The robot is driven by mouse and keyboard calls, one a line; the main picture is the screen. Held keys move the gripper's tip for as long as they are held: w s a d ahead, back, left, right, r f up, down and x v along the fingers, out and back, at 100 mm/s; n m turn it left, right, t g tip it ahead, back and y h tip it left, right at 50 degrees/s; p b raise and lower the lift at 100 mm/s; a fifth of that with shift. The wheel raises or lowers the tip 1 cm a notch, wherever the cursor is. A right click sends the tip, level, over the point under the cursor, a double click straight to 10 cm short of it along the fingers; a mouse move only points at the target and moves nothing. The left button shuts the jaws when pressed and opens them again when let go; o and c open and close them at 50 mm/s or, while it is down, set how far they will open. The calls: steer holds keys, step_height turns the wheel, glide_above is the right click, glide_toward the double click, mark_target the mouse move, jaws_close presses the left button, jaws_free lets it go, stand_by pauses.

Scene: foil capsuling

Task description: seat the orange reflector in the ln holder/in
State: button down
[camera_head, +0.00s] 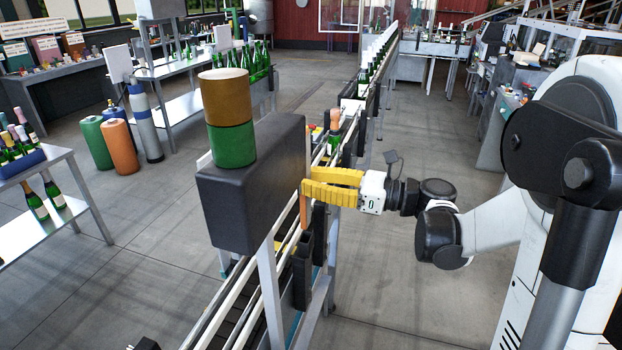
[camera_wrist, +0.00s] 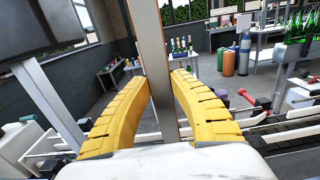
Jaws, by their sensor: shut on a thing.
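The orange reflector (camera_head: 304,211) is a narrow upright strip beside the conveyor, under the tips of my yellow gripper (camera_head: 307,188). My gripper is shut on it. In the wrist view the reflector (camera_wrist: 152,50) stands between the two yellow fingers (camera_wrist: 160,88) as a tall, slightly tilted greyish bar with a brownish edge. In the head view a black bracket (camera_head: 302,272) on the near side of the conveyor rail stands just below the reflector and may be the holder. I cannot tell whether the reflector's lower end touches it. In the wrist view the lower end is hidden by my gripper.
A large dark box (camera_head: 250,190) stands over the conveyor, left of my gripper, with a green and brown cylinder (camera_head: 229,115) on top. The conveyor rails (camera_head: 235,308) run below. A bottle (camera_head: 334,128) stands behind my gripper. The floor (camera_head: 410,260) to the right is partly clear.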

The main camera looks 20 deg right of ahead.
mark_target(309, 212)
steer(key=shift+s+f+b, duration=0.1)
steer(key=shift+f+b, duration=3.35)
steer(key=shift+f, duration=0.9)
steer(key=c, duration=1.1)
jaws_free()
steer(key=shift+c, duration=0.2)
steer(key=shift+d, duration=0.1)
steer(key=v, duration=1.1)
steer(key=shift+s+d, duration=0.2)
steer(key=shift+d, duration=0.1)
